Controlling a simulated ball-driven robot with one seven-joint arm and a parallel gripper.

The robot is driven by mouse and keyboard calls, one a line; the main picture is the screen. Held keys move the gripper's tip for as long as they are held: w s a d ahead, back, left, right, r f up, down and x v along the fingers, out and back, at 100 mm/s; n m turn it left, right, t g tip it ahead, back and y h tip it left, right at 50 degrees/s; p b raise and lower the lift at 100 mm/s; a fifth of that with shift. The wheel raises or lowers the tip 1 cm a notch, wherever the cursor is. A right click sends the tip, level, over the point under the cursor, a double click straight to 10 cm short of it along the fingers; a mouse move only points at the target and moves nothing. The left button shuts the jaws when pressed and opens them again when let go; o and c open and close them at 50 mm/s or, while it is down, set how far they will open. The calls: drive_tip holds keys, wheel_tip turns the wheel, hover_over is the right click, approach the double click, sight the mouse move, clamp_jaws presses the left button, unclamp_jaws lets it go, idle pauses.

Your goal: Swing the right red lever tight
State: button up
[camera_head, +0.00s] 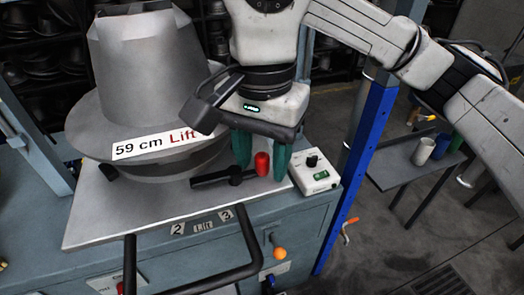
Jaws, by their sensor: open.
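The right red lever has a black arm (212,178) and a red knob (262,163). It lies near the front right of the grey press plate (95,220), its black arm running left to right across a dark pivot. My gripper (261,170) points down with its green fingers apart, one on each side of the red knob. Whether the fingers touch the knob cannot be told from this view. The big grey hat form (140,60) with a label reading "59 cm Lift" stands behind and left of the lever.
A small white control box (314,175) with a black knob sits just right of my gripper. A blue post (352,180) rises at the right. A black bar handle (255,245) and an orange knob (280,254) are in front. A side table (410,165) with cups stands further right.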

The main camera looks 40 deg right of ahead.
drive_tip(key=shift+c, duration=0.3)
clamp_jaws()
